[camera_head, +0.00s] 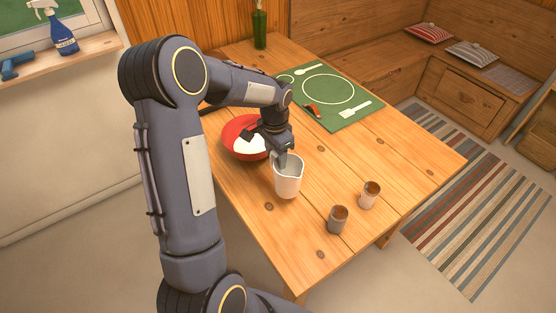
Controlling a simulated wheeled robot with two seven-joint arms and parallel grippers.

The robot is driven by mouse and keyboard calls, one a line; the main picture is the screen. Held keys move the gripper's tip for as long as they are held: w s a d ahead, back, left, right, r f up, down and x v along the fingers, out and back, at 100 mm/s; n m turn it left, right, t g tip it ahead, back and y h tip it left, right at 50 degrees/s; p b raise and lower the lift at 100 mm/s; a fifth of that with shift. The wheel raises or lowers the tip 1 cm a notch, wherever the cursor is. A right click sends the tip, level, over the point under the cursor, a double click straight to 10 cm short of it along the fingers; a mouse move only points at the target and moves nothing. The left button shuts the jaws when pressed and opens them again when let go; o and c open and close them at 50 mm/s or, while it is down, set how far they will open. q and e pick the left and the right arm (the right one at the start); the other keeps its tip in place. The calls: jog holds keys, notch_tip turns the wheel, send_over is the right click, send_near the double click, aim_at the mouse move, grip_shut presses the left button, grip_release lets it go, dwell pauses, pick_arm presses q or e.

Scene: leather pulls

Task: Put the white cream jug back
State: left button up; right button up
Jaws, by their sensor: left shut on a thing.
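The white cream jug (289,181) is upright at the near part of the wooden table. My left gripper (281,156) comes down on it from above and is shut on its rim. The fingertips are partly hidden at the jug's mouth. I cannot tell whether the jug's base touches the table top or hangs just above it. My right gripper is not in view.
A red bowl (232,137) with white inside stands just behind my left gripper. Two small cups, one grey (338,220) and one pale (369,195), stand to the right. A green place mat (352,88) lies farther back.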

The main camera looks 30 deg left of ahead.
aim_at(283, 172)
pick_arm(q)
jog(key=shift+w+f, duration=0.4)
jog(key=shift+f, duration=0.05)
jog(key=shift+w+f, duration=0.15)
jog(key=shift+f, duration=1.55)
jog(key=shift+f, duration=0.15)
jog(key=o, duration=1.3)
